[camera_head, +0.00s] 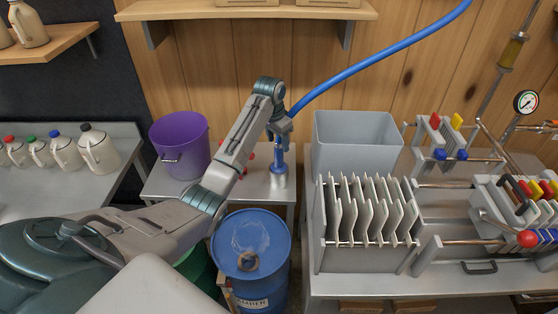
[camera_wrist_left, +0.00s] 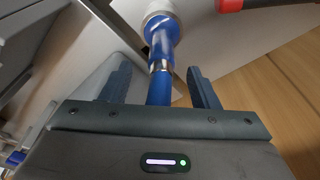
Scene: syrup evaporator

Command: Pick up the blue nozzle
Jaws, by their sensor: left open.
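The blue nozzle (camera_head: 280,166) stands upright in a pale round holder (camera_head: 278,182) on the metal side table. A blue hose comes down from the upper right to the nozzle's top, which my gripper partly hides. My left gripper (camera_head: 281,130) is above the nozzle's lower part, at the hose end. In the left wrist view the blue nozzle (camera_wrist_left: 162,42) runs from the pale holder (camera_wrist_left: 157,12) back between the two open fingers of my left gripper (camera_wrist_left: 160,88). A gap shows on each side, so the fingers look clear of it. My right gripper is not in view.
A purple bucket (camera_head: 181,146) stands left of the nozzle, and a grey bin (camera_head: 357,140) stands to its right. A blue drum (camera_head: 252,278) is below in front. A filter press with pale plates (camera_head: 347,212) fills the right side. Jugs (camera_head: 97,150) stand at left.

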